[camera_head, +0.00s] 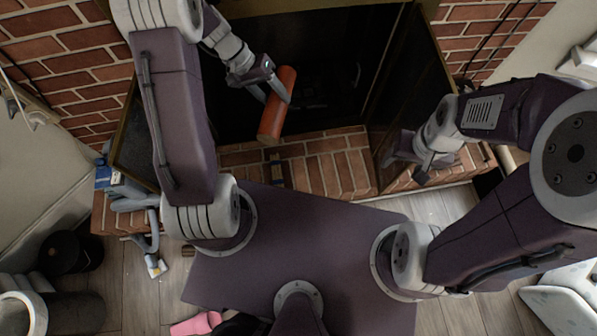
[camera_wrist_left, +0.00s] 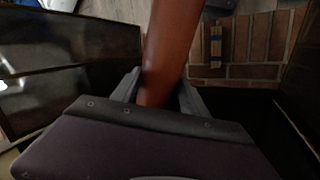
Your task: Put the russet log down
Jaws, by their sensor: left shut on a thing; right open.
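The russet log (camera_head: 277,106) is a smooth orange-brown cylinder. My left gripper (camera_head: 277,92) is shut on it and holds it tilted in front of the dark fireplace opening, above the brick hearth. In the left wrist view the log (camera_wrist_left: 172,40) passes between the fingers of my left gripper (camera_wrist_left: 163,90), its near end hidden close to the gripper body. My right gripper (camera_head: 400,165) is open and empty near the right fireplace door, partly blurred against the dark background.
The brick hearth (camera_head: 322,165) lies below the log, with a small dark and tan block (camera_head: 276,172) on it. The block also shows in the left wrist view (camera_wrist_left: 215,47). Open fireplace doors flank the opening, the right one (camera_head: 425,85) close to my right arm. A black bucket (camera_head: 68,252) stands lower left.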

